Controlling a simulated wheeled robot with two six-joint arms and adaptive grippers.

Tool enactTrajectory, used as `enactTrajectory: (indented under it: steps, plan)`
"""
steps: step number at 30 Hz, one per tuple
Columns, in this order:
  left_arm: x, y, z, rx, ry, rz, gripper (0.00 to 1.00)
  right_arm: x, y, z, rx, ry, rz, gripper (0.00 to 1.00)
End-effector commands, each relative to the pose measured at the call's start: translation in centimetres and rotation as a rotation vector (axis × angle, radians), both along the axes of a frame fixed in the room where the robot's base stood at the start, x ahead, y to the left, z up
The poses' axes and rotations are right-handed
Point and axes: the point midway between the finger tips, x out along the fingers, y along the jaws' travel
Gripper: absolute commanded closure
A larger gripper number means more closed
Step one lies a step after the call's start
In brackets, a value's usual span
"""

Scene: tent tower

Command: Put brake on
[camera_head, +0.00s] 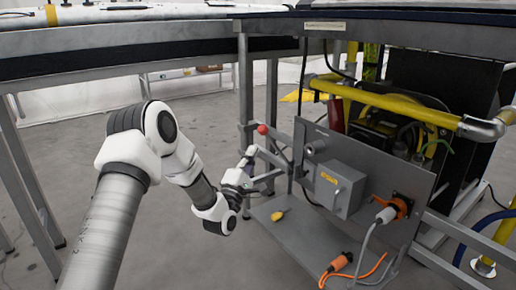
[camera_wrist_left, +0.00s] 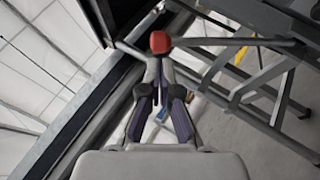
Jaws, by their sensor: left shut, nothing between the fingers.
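A red knob (camera_head: 262,129) sits on the metal frame left of the panel, likely the end of the brake lever. It also shows in the left wrist view (camera_wrist_left: 159,42), directly beyond my fingertips, with a grey bar running off to its right. My left gripper (camera_head: 248,158) is shut and empty, just below and left of the knob in the head view. In the left wrist view its fingertips (camera_wrist_left: 159,66) come together and overlap the lower edge of the knob. I cannot tell whether they touch it. My right gripper is out of view.
A grey panel carries a grey box (camera_head: 340,190) and an orange socket with a plug (camera_head: 388,214). A yellow-handled item (camera_head: 280,214) and an orange connector (camera_head: 339,263) lie on the lower plate. Yellow pipes (camera_head: 385,100) run at right. Open floor lies at left.

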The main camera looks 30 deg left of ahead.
Motion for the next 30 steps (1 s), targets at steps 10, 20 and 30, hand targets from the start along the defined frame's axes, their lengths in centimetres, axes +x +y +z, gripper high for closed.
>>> enactTrajectory:
  steps: [10, 20, 30]
  plan:
    - [4.3, 0.6, 2.2, 0.0, -0.001, -0.001, 1.0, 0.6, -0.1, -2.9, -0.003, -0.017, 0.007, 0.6]
    - [4.5, 0.7, 2.4, -0.001, 0.001, -0.001, 1.0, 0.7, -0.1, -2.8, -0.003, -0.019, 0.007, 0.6]
    - [5.6, 0.1, 4.4, 0.027, 0.064, -0.001, 1.0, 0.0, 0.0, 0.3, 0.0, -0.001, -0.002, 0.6]
